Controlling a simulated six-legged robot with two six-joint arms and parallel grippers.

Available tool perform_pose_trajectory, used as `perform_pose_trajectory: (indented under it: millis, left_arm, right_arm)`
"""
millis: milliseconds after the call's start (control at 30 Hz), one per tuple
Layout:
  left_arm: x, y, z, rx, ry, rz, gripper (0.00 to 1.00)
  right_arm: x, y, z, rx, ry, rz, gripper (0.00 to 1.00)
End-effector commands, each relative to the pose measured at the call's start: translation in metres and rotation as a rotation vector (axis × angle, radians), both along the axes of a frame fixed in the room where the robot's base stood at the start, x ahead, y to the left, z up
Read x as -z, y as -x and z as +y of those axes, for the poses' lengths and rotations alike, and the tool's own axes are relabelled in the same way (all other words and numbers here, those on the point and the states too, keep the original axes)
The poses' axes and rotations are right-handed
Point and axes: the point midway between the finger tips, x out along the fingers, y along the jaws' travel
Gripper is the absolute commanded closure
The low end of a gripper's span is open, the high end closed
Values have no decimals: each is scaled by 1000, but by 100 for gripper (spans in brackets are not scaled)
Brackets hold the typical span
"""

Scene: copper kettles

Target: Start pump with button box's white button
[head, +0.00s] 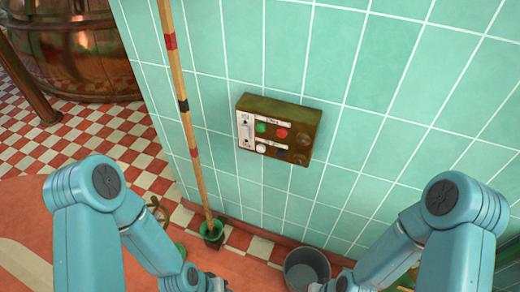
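The button box (312,115) is an olive-brown box fixed to the green tiled wall, in the middle of the head view. Its white button (261,148) is at the lower left of the buttons, below a green one (261,128). A red button (282,133) is at upper right, with a dark blue one below it. My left gripper (218,285) is at the bottom edge, mostly cut off, well below the box. My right gripper (326,286) is also at the bottom edge, over the bucket's lower side. Neither touches the box. Their fingers are too cut off to read.
A grey bucket (306,266) stands on the floor by the wall. A copper kettle (75,55) is at upper left. The wall around the box is clear.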

Motion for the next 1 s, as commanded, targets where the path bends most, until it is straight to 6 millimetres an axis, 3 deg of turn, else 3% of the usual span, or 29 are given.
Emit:
perform_pose_trajectory:
  millis: [100,233,1000]
  left_arm:
    - [0,0,0,0,0,0,57]
    - [0,0,0,0,0,0,100]
    - [0,0,0,0,0,0,100]
  right_arm:
    - [0,0,0,0,0,0,100]
    - [0,0,0,0,0,0,100]
    - [0,0,0,0,0,0,100]
